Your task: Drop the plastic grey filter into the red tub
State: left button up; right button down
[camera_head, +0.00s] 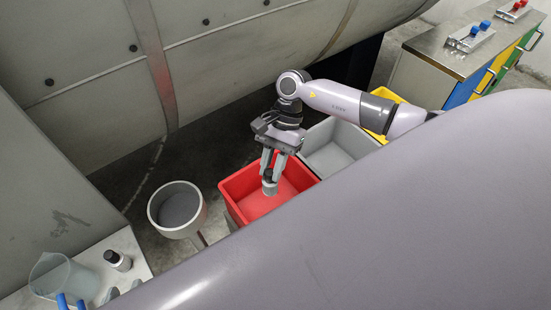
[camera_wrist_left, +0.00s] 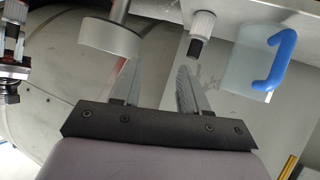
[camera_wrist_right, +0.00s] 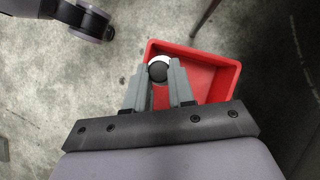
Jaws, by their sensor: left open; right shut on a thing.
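My right gripper (camera_head: 268,176) points down over the red tub (camera_head: 240,183) and is shut on the small grey filter (camera_head: 269,188). In the right wrist view, the filter (camera_wrist_right: 158,70) shows a dark round face with a pale rim between the fingertips. The red tub (camera_wrist_right: 222,72) lies beyond it, and the filter overlaps the tub's left wall in that view. In the head view the filter appears over the tub's inside; its exact height is hard to tell. My left gripper (camera_wrist_left: 160,68) is open and empty, with its fingers apart near the white bench.
A round grey container (camera_head: 168,190) stands left of the tub. A grey tub (camera_head: 318,135) and a yellow tub (camera_head: 386,94) stand behind right. A clear jug (camera_head: 50,272) with a blue handle and a dark-capped bottle (camera_head: 117,260) stand on the white bench.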

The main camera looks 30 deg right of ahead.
pick_arm(q)
jog(key=d+f+t+h+b, duration=0.1)
jog(key=f+b, duration=0.3)
jog(key=b, duration=0.5)
jog(key=w+d+f+m+t+h+b, duration=0.1)
jog(key=d+f+b, duration=0.2)
jog(key=b, duration=0.7)
jog(key=shift+f+h, duration=0.3)
jog(key=shift+f, duration=0.3)
pick_arm(e)
jog(key=w+d+f+m+t, duration=0.2)
jog(key=d+f+m+t, duration=0.1)
jog(key=f+m, duration=0.4)
jog(key=w+d+f+m+t, duration=0.3)
jog(key=d+f+m, duration=0.2)
jog(key=f, duration=0.7)
jog(key=shift+w+m+t+h, duration=0.15)
jog(key=shift+m+t+h, duration=0.25)
jog(key=shift+m, duration=0.6)
pick_arm(q)
jog(key=shift+w, duration=0.1)
pick_arm(e)
jog(key=c, duration=0.9)
grip_release()
